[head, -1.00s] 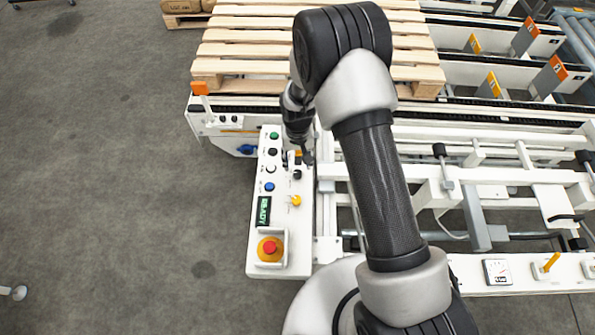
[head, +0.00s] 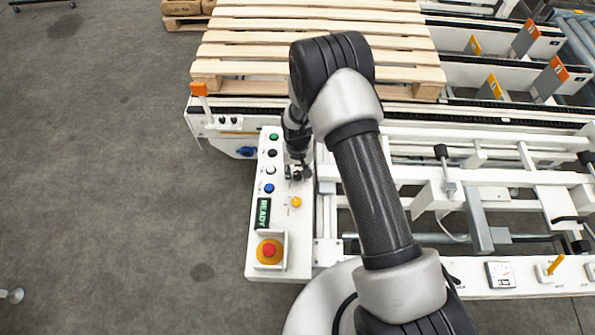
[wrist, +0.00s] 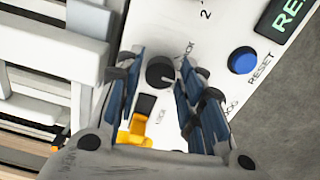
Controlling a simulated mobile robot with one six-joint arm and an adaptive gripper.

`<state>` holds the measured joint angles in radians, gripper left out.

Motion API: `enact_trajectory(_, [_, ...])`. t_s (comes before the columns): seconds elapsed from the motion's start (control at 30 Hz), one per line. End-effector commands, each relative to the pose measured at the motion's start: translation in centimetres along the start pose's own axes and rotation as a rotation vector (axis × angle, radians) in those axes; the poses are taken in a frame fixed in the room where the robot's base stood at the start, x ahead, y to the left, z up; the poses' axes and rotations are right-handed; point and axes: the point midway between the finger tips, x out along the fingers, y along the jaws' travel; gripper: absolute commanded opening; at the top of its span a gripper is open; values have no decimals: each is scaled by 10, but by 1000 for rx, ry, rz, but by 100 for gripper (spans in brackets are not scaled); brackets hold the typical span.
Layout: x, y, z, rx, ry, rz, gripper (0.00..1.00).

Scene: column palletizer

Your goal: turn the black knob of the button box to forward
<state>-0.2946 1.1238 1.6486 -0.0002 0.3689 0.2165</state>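The white button box (head: 256,226) stands left of my arm in the head view, with buttons, a READY display and a red stop button. In the wrist view the round black knob (wrist: 160,72) sits between the two fingers of my gripper (wrist: 156,85), with a pale pointer mark at its edge. The fingers are open, with gaps seen on both sides of the knob. In the head view my gripper (head: 298,174) is over the box's right column and largely hides the knob.
A yellow part (wrist: 136,130) and a small black switch lie close to the fingers. A blue button (wrist: 242,60) is to the right. The yellow knob (head: 296,202) and red emergency button (head: 269,251) are nearer me. White conveyor frames stand right of the box.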

Motion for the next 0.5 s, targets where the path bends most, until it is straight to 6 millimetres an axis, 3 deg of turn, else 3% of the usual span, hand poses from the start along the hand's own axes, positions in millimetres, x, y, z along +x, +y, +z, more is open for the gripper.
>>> enact_trajectory(0.5, [0,0,0,0,0,0,2])
